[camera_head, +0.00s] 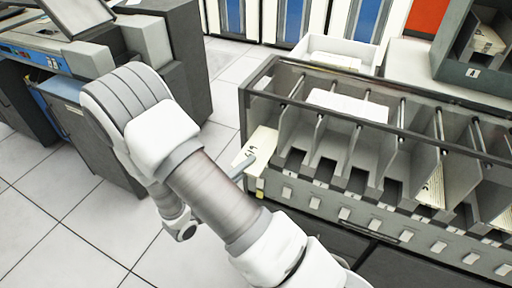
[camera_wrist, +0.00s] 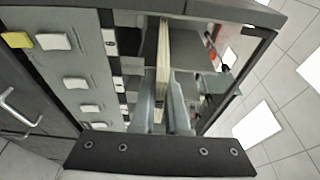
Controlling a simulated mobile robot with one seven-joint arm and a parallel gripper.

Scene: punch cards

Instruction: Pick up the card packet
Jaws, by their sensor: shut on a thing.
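A cream card packet (camera_head: 262,143) stands tilted at the left end of the grey card sorter (camera_head: 290,196), by its leftmost pocket. My gripper (camera_head: 248,163) reaches it from the left and is shut on its lower left part. In the wrist view my two fingers (camera_wrist: 161,100) lie on either side of the packet (camera_wrist: 163,58), which shows edge-on as a thin pale stack between them. Whether the packet still touches the pocket floor cannot be told.
Other cards stand in pockets further right (camera_head: 432,187). A pale stack (camera_head: 348,105) lies on top of the sorter. A white tray (camera_head: 342,54) is behind it. A dark rack (camera_head: 468,66) stands at the back right. Tiled floor (camera_head: 100,235) is open at the left.

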